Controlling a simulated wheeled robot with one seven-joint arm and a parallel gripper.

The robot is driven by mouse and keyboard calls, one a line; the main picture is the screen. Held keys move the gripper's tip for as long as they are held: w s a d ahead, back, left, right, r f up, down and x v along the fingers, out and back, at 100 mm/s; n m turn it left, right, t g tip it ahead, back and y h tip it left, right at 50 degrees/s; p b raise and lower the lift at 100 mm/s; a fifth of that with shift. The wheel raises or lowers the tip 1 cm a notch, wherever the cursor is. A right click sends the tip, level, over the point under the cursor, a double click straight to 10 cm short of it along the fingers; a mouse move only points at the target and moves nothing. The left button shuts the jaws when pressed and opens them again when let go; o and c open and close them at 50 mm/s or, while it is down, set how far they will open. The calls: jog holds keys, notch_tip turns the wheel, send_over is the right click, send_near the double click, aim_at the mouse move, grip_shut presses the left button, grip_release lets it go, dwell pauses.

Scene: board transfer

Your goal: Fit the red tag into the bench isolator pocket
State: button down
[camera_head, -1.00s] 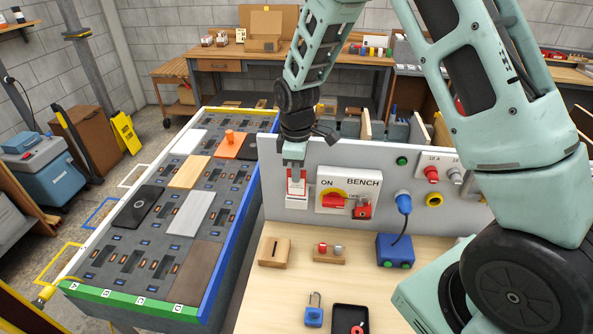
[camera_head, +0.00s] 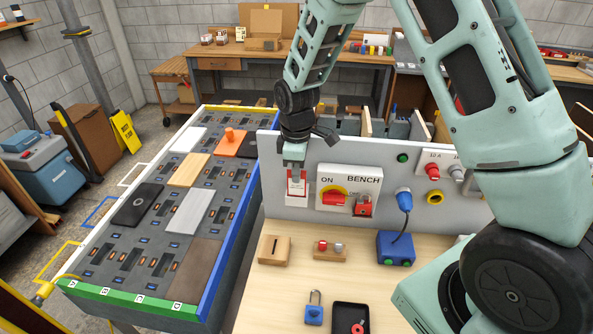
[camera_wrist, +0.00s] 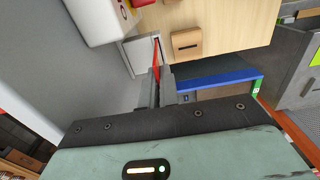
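The bench isolator (camera_head: 348,189) is a white box marked ON and BENCH on the grey upright panel, with a red handle on a yellow disc. A pale pocket (camera_head: 297,201) is on the panel just left of it. My gripper (camera_head: 294,176) points down at this pocket, shut on the red tag (camera_head: 298,188). In the wrist view the red tag (camera_wrist: 156,56) is a thin edge-on strip between the fingers (camera_wrist: 158,88), reaching into or against the pale pocket (camera_wrist: 138,54). How deep it sits I cannot tell; the fingers partly hide it.
A slotted wooden block (camera_head: 274,249), a small wooden stand (camera_head: 330,251), a blue box (camera_head: 396,248), a padlock (camera_head: 314,309) and a black tray (camera_head: 350,318) are on the bench. A slotted board table (camera_head: 130,265) stands left. The panel is close to my gripper.

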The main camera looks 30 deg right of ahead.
jog(key=shift+f+b, duration=0.7)
jog(key=shift+f, duration=0.45)
jog(key=c, duration=1.6)
grip_release()
jog(key=shift+r, duration=0.15)
notch_tip(320, 180, up, 17)
jog(key=b, duration=0.4)
jog(key=shift+r+b, duration=0.1)
jog(key=shift+b, duration=0.2)
